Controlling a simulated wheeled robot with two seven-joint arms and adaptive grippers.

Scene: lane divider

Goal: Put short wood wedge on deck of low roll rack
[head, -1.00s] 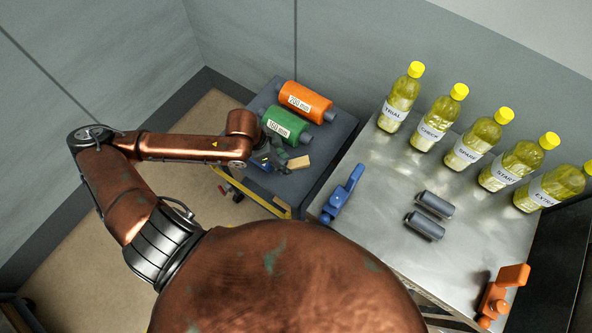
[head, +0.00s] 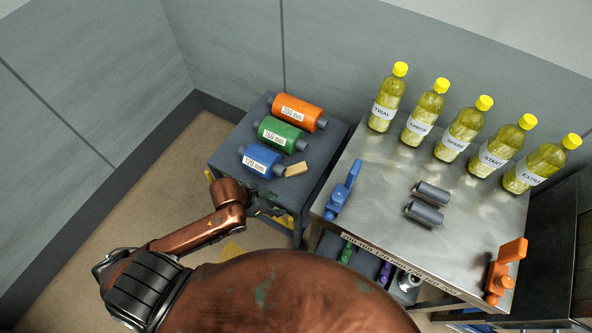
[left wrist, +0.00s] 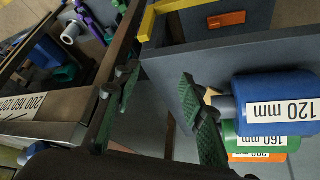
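The short wood wedge (head: 296,169) is a small tan block. It lies on the deck of the dark grey low roll rack (head: 228,152), next to the right end of the blue 120 mm roll (head: 261,160). In the left wrist view only a sliver of tan shows behind a finger. My left gripper (head: 268,207) is at the rack's near edge, apart from the wedge. In the left wrist view its two green-padded fingers (left wrist: 158,100) are spread with nothing between them. My right gripper is not in view.
Green (head: 281,135) and orange (head: 298,112) rolls lie behind the blue one. The steel table (head: 385,225) stands right of the rack, with several yellow-capped bottles, two grey rollers (head: 428,203), a blue clamp-like part (head: 343,191) and an orange one (head: 505,272).

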